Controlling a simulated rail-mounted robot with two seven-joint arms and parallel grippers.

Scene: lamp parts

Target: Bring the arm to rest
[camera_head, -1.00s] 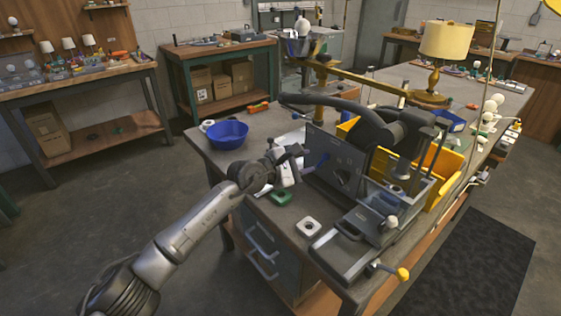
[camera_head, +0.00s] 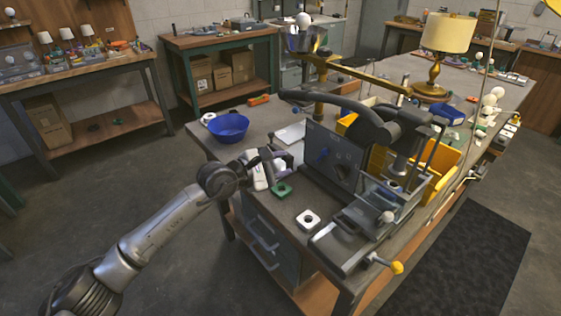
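My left arm comes in from the lower left. Its gripper (camera_head: 271,160) is over the front left part of the workbench (camera_head: 272,121), to the right of a blue bowl (camera_head: 229,127). The gripper is small and seen against pale items, so its opening and any hold are unclear. A green part (camera_head: 281,190) lies on the bench just below and right of it. A white square part with a dark centre (camera_head: 308,219) lies further toward the front. I cannot make out my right gripper.
A dark machine with a clear-sided box (camera_head: 384,201) and yellow bins (camera_head: 432,175) crowds the bench right of my gripper. A brass lamp with a cream shade (camera_head: 447,33) stands behind. The floor (camera_head: 120,185) left of the bench is open.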

